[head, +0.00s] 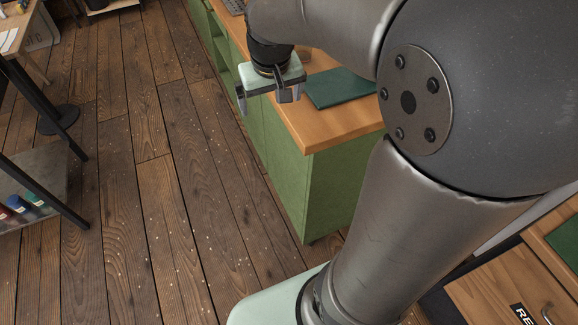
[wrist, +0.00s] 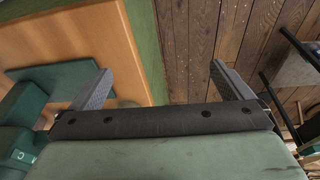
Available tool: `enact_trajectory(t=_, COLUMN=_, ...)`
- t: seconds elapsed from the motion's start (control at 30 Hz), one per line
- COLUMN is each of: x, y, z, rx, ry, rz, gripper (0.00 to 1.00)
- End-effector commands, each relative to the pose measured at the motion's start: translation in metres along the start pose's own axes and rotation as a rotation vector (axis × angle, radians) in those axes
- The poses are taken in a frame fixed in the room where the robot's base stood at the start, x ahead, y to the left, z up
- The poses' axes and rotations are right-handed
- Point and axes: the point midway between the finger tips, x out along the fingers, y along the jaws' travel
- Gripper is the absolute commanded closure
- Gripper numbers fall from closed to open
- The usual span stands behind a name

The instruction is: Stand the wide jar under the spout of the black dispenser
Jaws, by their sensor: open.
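No wide jar and no black dispenser can be made out in either view. My gripper (head: 267,98) hangs at the left edge of the wooden counter (head: 325,128), partly over the floor. Its two fingers are spread apart with nothing between them. In the wrist view my gripper (wrist: 163,78) is also open and empty, with the counter edge and floor beyond it. My arm hides much of the counter in the head view.
A dark green mat (head: 343,88) lies on the counter, which has green sides (head: 325,190). Dark green objects (wrist: 20,120), one marked "C", show at the left of the wrist view. A shelf with bottles (head: 35,200) stands at left. The plank floor (head: 150,200) between is clear.

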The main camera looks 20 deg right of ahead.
Motion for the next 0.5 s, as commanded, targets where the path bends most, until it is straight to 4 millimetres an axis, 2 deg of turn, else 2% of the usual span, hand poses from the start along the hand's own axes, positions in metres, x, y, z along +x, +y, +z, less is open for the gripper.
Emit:
enact_trajectory(t=0.03, x=-0.001, y=-0.011, z=0.044, rx=-0.019, ry=-0.043, rz=-0.008, gripper=0.01)
enact_trajectory(t=0.1, x=0.003, y=-0.021, z=0.096, rx=-0.035, ry=-0.101, rz=-0.023, gripper=0.01)
enact_trajectory(t=0.2, x=0.009, y=-0.028, z=0.151, rx=-0.052, ry=-0.164, rz=-0.041, gripper=0.01)
enact_trajectory(t=0.33, x=0.014, y=-0.031, z=0.187, rx=-0.060, ry=-0.207, rz=-0.055, gripper=0.00)
enact_trajectory(t=0.5, x=0.015, y=-0.032, z=0.193, rx=-0.061, ry=-0.216, rz=-0.057, gripper=0.00)
